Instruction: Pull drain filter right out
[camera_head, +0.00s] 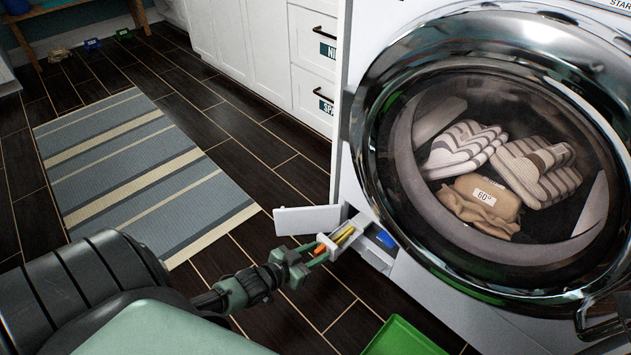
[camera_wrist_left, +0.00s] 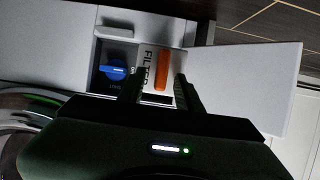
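The drain filter shows as an orange handle (camera_wrist_left: 162,70) beside a FILTER label, in an open compartment low on the washer. In the head view the orange handle (camera_head: 345,237) is small and partly hidden by my gripper. My left gripper (camera_head: 318,250) is at the compartment's opening. In the left wrist view its two fingers (camera_wrist_left: 160,92) stand apart, one on each side of the handle's near end, with gaps between; no contact is visible. A blue knob (camera_wrist_left: 115,71) sits left of the handle there. My right gripper is not in view.
The compartment's white flap (camera_head: 306,220) stands open beside my left gripper. A green tray (camera_head: 402,338) lies on the floor in front of the washer. The washer's round glass door (camera_head: 490,160) is above. A striped rug (camera_head: 140,170) lies left; the dark floor between is clear.

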